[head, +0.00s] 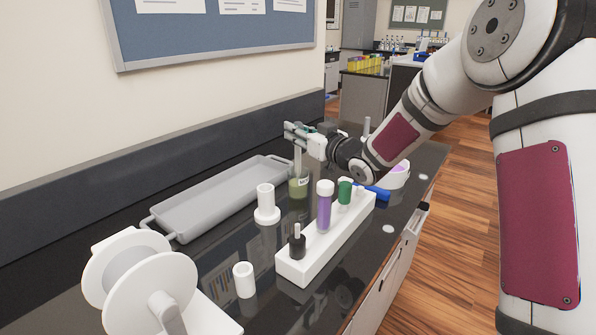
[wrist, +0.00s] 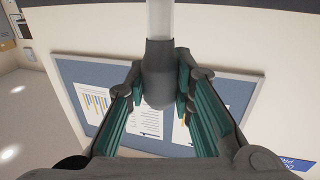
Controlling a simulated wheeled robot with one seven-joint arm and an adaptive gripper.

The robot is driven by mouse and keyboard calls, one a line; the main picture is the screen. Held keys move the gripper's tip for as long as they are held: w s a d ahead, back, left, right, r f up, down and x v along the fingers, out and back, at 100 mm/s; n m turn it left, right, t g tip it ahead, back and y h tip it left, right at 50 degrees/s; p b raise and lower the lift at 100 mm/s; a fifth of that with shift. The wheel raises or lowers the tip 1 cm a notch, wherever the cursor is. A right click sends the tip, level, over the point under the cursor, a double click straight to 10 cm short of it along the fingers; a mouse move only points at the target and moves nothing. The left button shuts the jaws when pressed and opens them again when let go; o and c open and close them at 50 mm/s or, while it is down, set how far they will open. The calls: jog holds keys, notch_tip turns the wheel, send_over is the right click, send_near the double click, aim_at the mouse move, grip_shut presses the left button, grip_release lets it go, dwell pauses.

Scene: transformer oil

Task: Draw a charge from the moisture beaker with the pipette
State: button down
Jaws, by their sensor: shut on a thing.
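My gripper (head: 300,135) is shut on the pipette, above the beaker in the head view. In the wrist view, my gripper's teal-padded fingers (wrist: 160,90) close around the pipette's dark grey bulb (wrist: 158,75), and its clear tube (wrist: 159,18) runs away from the bulb. In the head view the pipette's pale tube (head: 298,160) hangs about upright below the fingers, down to the labelled beaker (head: 299,187) of greenish liquid. The tube's lower end appears to be in the beaker's mouth; how deep the tip sits, I cannot tell.
A grey tray (head: 215,200) lies along the wall. A white stand (head: 266,205), a white cup (head: 244,280) and a white spool-like device (head: 140,275) stand nearer.

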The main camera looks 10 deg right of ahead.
jog(key=shift+r+p, duration=2.15)
jog(key=shift+r, duration=1.9)
jog(key=shift+r+p, duration=1.15)
jog(key=shift+r, duration=0.85)
jog(key=shift+f, duration=0.1)
